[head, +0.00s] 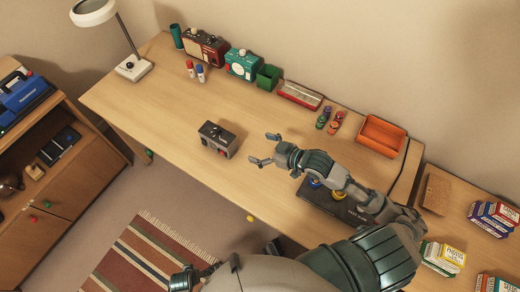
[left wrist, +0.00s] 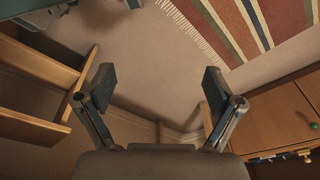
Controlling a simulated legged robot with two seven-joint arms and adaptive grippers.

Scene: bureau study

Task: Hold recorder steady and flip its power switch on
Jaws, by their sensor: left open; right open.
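The recorder (head: 218,139) is a small dark grey box with a lighter front face, standing on the middle of the wooden desk. A small dark part and a red spot show on it; its switch is too small to make out. My right gripper (head: 261,149) is open and empty just right of the recorder, its two fingers apart and pointing toward it without visible contact. My left gripper (left wrist: 158,90) is open and empty in the left wrist view, above the floor. The recorder is not in the left wrist view.
On the desk (head: 150,100) stand a lamp (head: 133,67), a red radio (head: 205,47), a teal device (head: 241,64), a green box (head: 268,77) and an orange tray (head: 381,136). A dark pad (head: 335,205) lies under my right arm. Desk left of the recorder is clear.

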